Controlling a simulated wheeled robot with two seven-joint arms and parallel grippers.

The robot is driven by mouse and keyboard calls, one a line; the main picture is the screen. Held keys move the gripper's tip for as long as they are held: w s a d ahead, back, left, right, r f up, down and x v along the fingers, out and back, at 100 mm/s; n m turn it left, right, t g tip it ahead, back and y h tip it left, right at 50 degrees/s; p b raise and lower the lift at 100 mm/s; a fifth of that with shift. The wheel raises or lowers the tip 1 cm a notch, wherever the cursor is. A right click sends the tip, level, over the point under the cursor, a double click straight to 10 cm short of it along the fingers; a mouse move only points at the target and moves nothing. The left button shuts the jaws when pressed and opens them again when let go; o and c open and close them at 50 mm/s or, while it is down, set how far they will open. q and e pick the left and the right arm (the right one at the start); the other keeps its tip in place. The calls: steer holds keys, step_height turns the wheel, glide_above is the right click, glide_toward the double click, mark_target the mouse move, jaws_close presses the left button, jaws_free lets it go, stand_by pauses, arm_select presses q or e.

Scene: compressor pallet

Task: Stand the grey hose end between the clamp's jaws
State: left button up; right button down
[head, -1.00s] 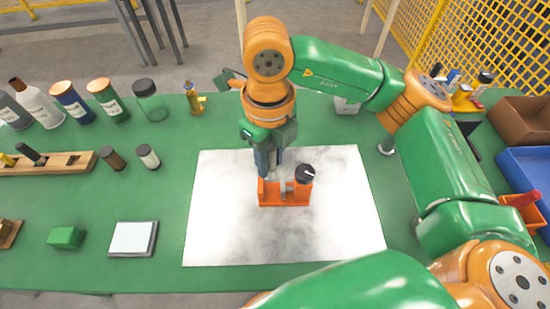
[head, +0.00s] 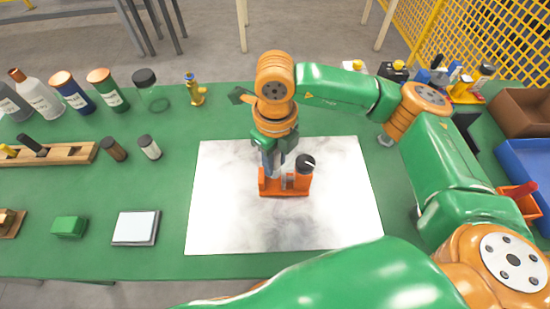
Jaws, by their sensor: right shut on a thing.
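The orange clamp (head: 285,190) stands on the white marbled sheet, with a black knob (head: 305,163) at its upper right. My right gripper (head: 272,172) points down at the left part of the clamp and is shut on a grey piece, which I take for the hose end (head: 277,179). Only a little of the grey piece shows between the fingers and the clamp. I cannot tell whether it is fully between the jaws or touching them. My left gripper is not in view.
The white sheet (head: 230,222) is clear around the clamp. Several bottles (head: 108,90) and a wooden rack (head: 60,154) stand at left, with a green block (head: 69,226) nearer. A yellow fitting (head: 194,90) stands behind. A blue bin (head: 528,165) is at right.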

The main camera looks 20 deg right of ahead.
steer(key=shift+f, duration=0.15)
steer(key=c, duration=0.6)
jaws_free()
steer(key=shift+r+p, duration=0.7)
step_height(320, 180, up, 12)
steer(key=shift+r+b, duration=0.1)
steer(key=shift+b, duration=0.45)
